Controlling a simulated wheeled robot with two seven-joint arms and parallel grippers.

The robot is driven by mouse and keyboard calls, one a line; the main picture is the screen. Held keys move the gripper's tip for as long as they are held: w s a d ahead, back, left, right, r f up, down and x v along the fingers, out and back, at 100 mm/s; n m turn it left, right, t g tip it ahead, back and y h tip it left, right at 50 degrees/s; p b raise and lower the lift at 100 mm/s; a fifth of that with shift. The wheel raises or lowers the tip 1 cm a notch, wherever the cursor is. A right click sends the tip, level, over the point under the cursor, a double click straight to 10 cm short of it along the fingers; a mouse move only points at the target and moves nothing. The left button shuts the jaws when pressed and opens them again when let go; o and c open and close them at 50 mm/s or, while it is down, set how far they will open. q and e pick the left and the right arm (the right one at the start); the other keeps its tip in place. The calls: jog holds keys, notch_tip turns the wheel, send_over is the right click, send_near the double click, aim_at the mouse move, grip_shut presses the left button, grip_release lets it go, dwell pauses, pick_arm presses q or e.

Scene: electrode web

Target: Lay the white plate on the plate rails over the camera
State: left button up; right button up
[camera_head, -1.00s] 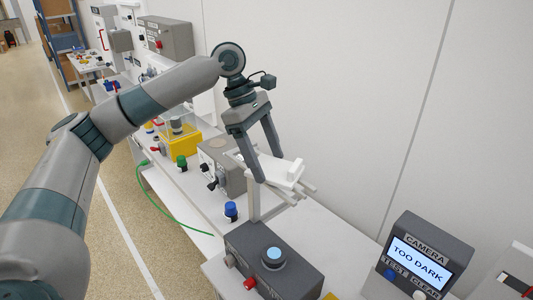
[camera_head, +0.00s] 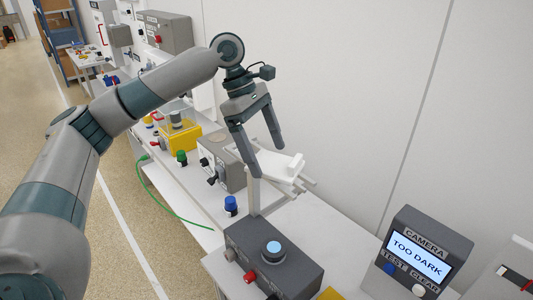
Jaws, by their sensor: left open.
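The white plate (camera_head: 276,169) lies on the plate rails (camera_head: 299,186), pale bars on a post (camera_head: 253,196) above the bench. A small raised white block shows at the plate's right end. Below is a dark grey box with a round blue lens (camera_head: 273,248), which looks like the camera. My left gripper (camera_head: 267,162) is open just above and behind the plate, its fingers apart. The near finger overlaps the plate's left part in the picture, so I cannot tell whether it touches. My right gripper is not in view.
A display box (camera_head: 427,247) labelled CAMERA reads "TOO DARK" at the right, with TEST and CLEAR buttons. A blue-capped knob (camera_head: 231,204) and a grey box (camera_head: 222,160) stand left of the rails. The wall is close behind.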

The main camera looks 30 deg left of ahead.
pick_arm(q)
jog(key=b+v, duration=0.4)
jog(key=v, duration=0.7)
jog(key=shift+r, duration=0.2)
dwell(0.4)
jog(key=shift+s+f, duration=0.1)
jog(key=shift+s, duration=0.1)
dwell(0.8)
